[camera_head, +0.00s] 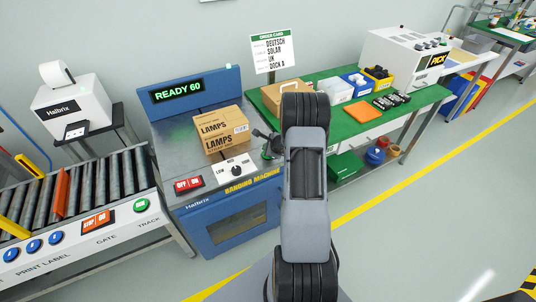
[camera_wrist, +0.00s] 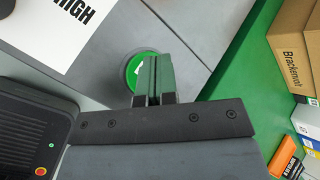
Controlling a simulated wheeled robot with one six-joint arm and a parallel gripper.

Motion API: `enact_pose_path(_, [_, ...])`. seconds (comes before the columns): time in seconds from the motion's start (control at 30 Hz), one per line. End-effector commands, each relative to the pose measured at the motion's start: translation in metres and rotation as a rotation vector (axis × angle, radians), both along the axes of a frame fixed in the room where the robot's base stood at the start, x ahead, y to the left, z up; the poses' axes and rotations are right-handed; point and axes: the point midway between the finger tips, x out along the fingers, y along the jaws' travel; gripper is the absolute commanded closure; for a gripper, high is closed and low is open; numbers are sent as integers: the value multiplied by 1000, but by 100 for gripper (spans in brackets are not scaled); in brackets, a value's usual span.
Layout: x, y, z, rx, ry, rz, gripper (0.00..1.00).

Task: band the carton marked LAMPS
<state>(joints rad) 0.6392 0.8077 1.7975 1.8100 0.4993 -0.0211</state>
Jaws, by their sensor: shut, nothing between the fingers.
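The LAMPS carton (camera_head: 221,130) sits closed and upright on the steel top of the blue banding machine (camera_head: 225,215). No band shows on the faces in view. The display (camera_head: 178,91) reads READY 60. My gripper (camera_head: 267,148) is just right of the carton, over the machine's right front corner. In the wrist view my gripper (camera_wrist: 155,80) is shut and empty, its fingers over a round green button (camera_wrist: 133,68) that they partly hide. I cannot tell whether they touch it.
A LOW–HIGH knob (camera_head: 236,171) and a red OFF/ON switch (camera_head: 188,184) are on the machine's front edge. A roller conveyor (camera_head: 100,190) stands at left. The green bench (camera_head: 345,121) at right holds a brown box (camera_wrist: 290,50) and bins. An order card (camera_head: 272,52) stands behind.

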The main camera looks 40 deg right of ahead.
Motion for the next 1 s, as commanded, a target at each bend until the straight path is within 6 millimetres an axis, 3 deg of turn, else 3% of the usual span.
enact_pose_path(1.0, [0,0,-9,0,0,0,100])
